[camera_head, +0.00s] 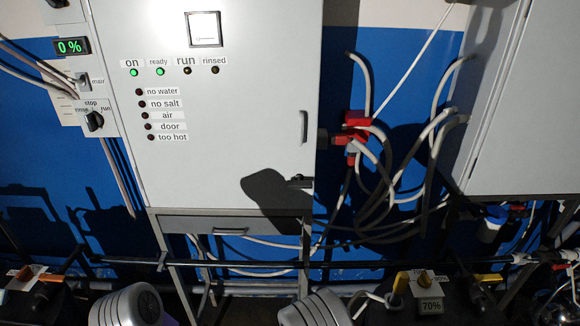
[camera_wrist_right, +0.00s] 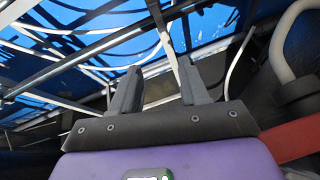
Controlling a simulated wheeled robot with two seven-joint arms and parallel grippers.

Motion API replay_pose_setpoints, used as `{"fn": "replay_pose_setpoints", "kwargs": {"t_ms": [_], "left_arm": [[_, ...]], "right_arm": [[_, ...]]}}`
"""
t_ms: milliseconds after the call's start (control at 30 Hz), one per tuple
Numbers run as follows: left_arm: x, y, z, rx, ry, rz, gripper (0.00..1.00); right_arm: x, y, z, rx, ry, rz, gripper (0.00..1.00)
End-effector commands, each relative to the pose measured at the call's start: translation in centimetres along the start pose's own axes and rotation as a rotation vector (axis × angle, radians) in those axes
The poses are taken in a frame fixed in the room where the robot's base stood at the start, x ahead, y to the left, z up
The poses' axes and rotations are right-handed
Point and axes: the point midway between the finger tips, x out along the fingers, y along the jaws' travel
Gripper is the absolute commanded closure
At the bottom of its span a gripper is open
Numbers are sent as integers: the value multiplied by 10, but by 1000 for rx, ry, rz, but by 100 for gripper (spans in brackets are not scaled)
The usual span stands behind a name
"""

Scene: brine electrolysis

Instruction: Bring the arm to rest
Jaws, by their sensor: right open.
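My right gripper (camera_wrist_right: 158,66) is in the right wrist view, its two dark grey fingers apart with nothing between them. Pipes and a blue surface show beyond the fingertips. The gripper does not show in the head view, where two grey ribbed parts of my arms stand at the bottom edge. My left gripper is in neither view. The grey cabinet (camera_head: 230,110) stands upright ahead with its door closed. Its green "on" light (camera_head: 134,72) and "ready" light (camera_head: 160,72) are lit; the other lights are dark.
A selector knob (camera_head: 94,121) and a 0 % display (camera_head: 71,46) are left of the cabinet. A black horizontal pipe (camera_head: 245,264) crosses below.

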Motion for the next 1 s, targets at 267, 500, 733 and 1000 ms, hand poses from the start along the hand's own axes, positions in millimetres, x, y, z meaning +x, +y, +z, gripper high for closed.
{"fn": "replay_pose_setpoints", "kwargs": {"t_ms": [267,500,733,1000], "left_arm": [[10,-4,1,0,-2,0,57],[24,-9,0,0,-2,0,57],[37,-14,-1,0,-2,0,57],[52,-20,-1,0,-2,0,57]], "right_arm": [[-20,-40,-62,247,226,-242,55],[-79,-130,-174,695,564,-719,55],[-151,-139,-251,1239,791,-1130,55],[-182,-110,-284,1979,801,-1517,55]]}}
